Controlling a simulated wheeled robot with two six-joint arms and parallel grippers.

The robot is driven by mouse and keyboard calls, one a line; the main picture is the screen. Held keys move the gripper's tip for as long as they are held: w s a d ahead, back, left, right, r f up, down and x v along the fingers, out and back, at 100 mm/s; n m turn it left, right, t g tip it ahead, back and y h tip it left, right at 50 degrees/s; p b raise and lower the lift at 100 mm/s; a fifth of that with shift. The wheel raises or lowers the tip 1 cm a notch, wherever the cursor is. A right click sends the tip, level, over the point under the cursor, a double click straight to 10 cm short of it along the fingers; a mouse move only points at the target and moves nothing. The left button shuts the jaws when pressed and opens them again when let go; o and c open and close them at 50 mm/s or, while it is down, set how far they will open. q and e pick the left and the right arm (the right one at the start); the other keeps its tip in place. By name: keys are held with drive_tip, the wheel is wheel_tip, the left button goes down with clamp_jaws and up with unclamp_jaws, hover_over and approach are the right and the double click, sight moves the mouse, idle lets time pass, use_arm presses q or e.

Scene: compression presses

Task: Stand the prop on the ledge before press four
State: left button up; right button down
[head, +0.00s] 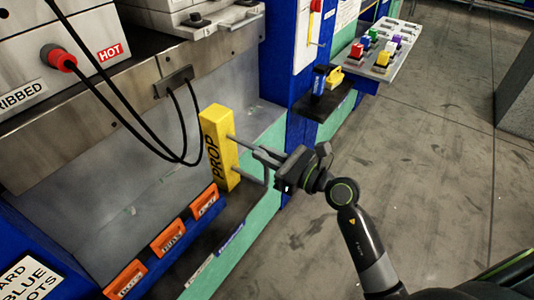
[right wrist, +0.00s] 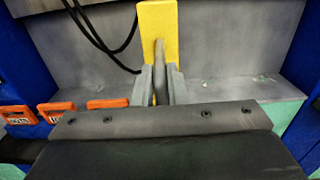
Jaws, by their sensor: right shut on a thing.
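The prop (head: 218,152) is a yellow upright block with PROP written on its side and a grey handle. My right gripper (head: 262,156) is shut on the handle, and the block stands out beyond the fingers. In the right wrist view the prop (right wrist: 157,28) rises upright between and beyond the grey fingers (right wrist: 160,86). The dark ledge (head: 236,207) with a green front runs along the press opening. The prop's foot is at the ledge's height in the picture, but I cannot tell whether it touches. No press number is readable. My left gripper is not in view.
Several orange labelled blocks (head: 168,238) sit along the ledge, left of the prop. Black cables (head: 140,125) hang over the opening from a red plug (head: 64,60). A blue post (head: 278,60) and a shelf with a bottle (head: 319,80) stand right. The floor is clear.

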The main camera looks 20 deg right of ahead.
drive_tip(key=shift+r, duration=0.1)
idle(0.3)
drive_tip(key=c, duration=1.4)
unclamp_jaws()
drive_tip(key=shift+o, duration=0.2)
drive_tip(key=shift+f, duration=0.2)
drive_tip(key=b+v, duration=0.5)
drive_tip(key=v, duration=1.2)
drive_tip(key=shift+r, duration=0.2)
drive_tip(key=shift+s+d, duration=0.15)
drive_tip(key=shift+s, duration=0.05)
drive_tip(key=shift+w, duration=0.1)
